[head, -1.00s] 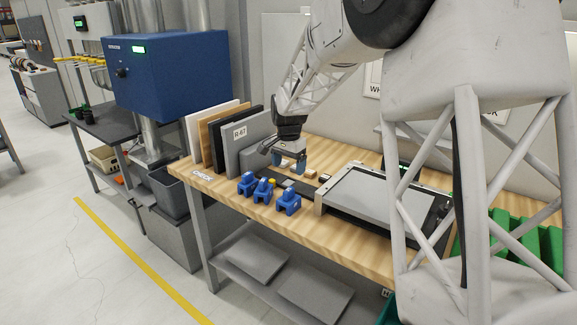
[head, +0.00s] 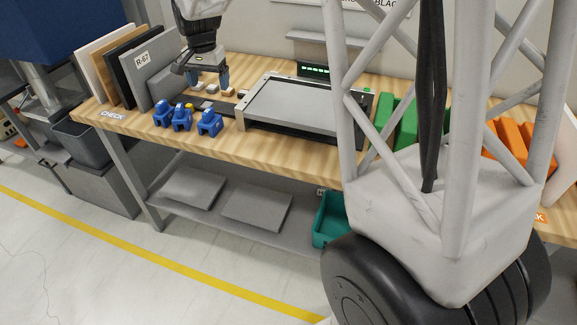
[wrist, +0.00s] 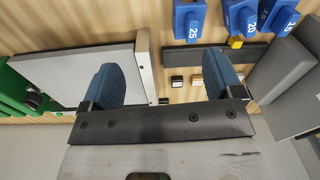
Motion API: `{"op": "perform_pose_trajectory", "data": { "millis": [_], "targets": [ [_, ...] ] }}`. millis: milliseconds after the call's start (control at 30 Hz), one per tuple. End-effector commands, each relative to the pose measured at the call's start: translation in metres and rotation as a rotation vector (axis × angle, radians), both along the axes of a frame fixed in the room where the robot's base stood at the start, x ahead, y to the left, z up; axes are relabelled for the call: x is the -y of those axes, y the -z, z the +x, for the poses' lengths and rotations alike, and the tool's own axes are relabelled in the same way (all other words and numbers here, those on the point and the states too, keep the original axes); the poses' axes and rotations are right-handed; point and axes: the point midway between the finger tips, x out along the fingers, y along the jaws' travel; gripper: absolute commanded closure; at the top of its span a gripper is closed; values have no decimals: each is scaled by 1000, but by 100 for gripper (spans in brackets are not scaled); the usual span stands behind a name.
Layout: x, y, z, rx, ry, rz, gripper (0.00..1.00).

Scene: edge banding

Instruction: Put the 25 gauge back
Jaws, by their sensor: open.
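Three blue gauge blocks stand in a row near the bench's front edge. In the wrist view they read 25 (wrist: 191,22), 20 (wrist: 242,18) and 15 (wrist: 284,16). The 25 gauge is the right-hand block in the head view (head: 209,123), nearest the grey panel. My gripper (head: 208,82) hangs behind the row, fingers pointing down, over several small pale-topped blocks. In the wrist view its blue fingers (wrist: 163,82) are wide apart with nothing held between them. The 25 gauge is apart from the fingers.
A grey panel in a frame (head: 306,104) lies right of the gauges. Upright boards, including one marked R-67 (head: 157,68), stand left. A dark strip (wrist: 200,57) lies behind the gauges; a small yellow piece (wrist: 235,43) is by the 20. Bare wood shows along the front edge.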

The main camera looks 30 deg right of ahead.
Motion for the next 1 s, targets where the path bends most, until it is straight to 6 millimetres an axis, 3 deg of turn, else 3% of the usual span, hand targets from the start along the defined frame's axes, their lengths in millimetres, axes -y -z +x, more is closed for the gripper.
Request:
{"op": "perform_pose_trajectory", "data": {
  "millis": [200,500,1000],
  "targets": [
    [9,-26,-58,29,-86,-5,14],
    [19,-46,-136,65,-204,-15,14],
    [32,-54,-267,123,-401,-43,14]
  ]
}}
